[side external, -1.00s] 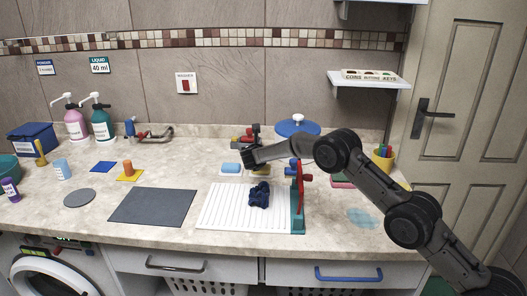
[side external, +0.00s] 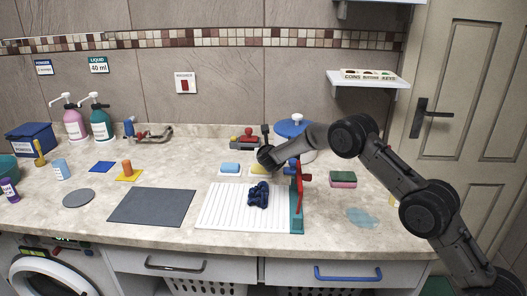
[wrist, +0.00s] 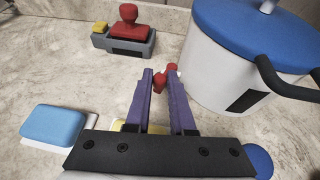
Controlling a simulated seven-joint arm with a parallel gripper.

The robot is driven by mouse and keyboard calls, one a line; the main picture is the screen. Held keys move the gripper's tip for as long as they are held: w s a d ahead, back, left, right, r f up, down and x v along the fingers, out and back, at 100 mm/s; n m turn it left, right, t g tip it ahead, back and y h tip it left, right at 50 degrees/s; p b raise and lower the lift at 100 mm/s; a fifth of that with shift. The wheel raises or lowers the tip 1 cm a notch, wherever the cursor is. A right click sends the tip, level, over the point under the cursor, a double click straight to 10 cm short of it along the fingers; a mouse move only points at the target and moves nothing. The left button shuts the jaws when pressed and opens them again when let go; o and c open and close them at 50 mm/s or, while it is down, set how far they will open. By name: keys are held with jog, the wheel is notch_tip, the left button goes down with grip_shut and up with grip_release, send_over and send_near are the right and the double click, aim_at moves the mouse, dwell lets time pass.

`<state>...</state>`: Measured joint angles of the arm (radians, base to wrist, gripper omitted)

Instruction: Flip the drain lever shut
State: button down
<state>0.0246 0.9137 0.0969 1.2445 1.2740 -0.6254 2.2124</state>
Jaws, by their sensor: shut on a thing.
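A red piece (wrist: 159,83) with a rounded red end lies between my fingertips, near the foot of a white pot with a blue lid (wrist: 240,25). I take it for the drain lever, but its pivot and full shape are hidden. My gripper (wrist: 163,76) has purple fingers and is shut on this red piece. In the side view my gripper (side external: 267,158) is low over the counter, left of and in front of the pot (side external: 308,155). There the red piece cannot be made out behind my arm.
A blue sponge (wrist: 52,124) lies left of my gripper. A grey tray with a red-knobbed block (wrist: 128,30) stands behind. In front are a white ribbed board (side external: 225,205), a dark blue cloth (side external: 258,195) and an upright red handle (side external: 299,190). The left counter has free room.

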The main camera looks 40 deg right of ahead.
jog(key=shift+s+d+r+n+t+y, duration=0.2)
jog(key=shift+s+d+n+t+y, duration=0.35)
jog(key=shift+n+y, duration=0.35)
jog(key=shift+w, duration=0.1)
jog(key=c, duration=1)
grip_release()
jog(key=shift+a, duration=0.1)
jog(key=shift+o, duration=1.2)
jog(key=shift+f, duration=0.1)
jog(key=shift+a, duration=0.1)
jog(key=v, duration=0.2)
jog(key=r+v, duration=0.1)
jog(key=v, duration=0.2)
notch_tip(320, 180, up, 6)
